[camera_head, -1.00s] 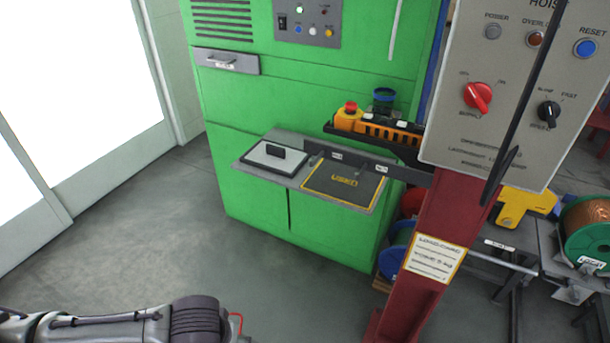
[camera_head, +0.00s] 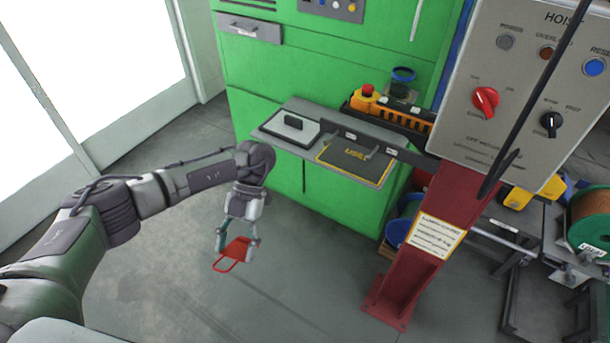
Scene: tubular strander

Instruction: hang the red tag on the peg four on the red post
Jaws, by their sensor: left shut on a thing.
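My left gripper (camera_head: 237,243) points down over the open floor, in front of the green cabinet. It is shut on the red tag (camera_head: 236,252), whose thin red loop sticks out to the lower left. The red post (camera_head: 418,255) stands to the right of the gripper, well apart from it, with a yellow-edged label plate on it. No numbered peg can be made out on the post from here. My right gripper is not in view.
A grey hoist panel (camera_head: 510,130) with knobs and buttons is at the post's top. A dark cable hangs before it. A grey shelf (camera_head: 268,124) with two pads juts from the green cabinet (camera_head: 330,50). A wire spool (camera_head: 592,222) stands at right. Floor between gripper and post is clear.

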